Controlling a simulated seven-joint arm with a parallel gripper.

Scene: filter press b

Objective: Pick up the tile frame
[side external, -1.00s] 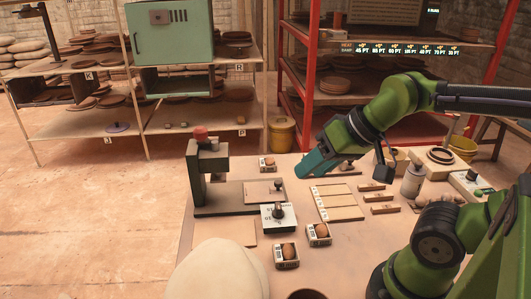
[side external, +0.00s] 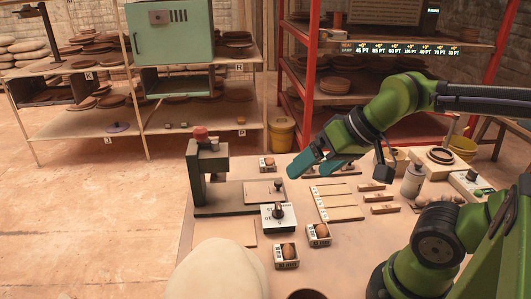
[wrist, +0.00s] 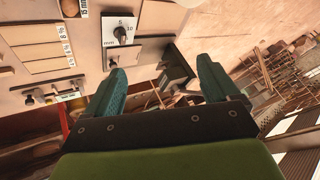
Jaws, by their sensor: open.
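My gripper (side external: 320,168) has two teal fingers spread apart with nothing between them. It hangs above the table, to the right of the green press (side external: 208,172). A flat light plate with a small dark knob (side external: 262,193) lies on the right part of the press base; it may be the tile frame, but I cannot tell for sure. The plate also shows in the wrist view (wrist: 136,51), beyond and between the fingertips of my gripper (wrist: 162,72). The press shows near the right finger (wrist: 178,68).
A white box with a dial (side external: 278,216) stands in front of the plate. Small boxes with brown balls (side external: 318,234) stand around it. Flat strips (side external: 338,203), a grey bottle (side external: 412,180) and a pale rounded mound (side external: 218,270) are also on the table. Shelves stand behind.

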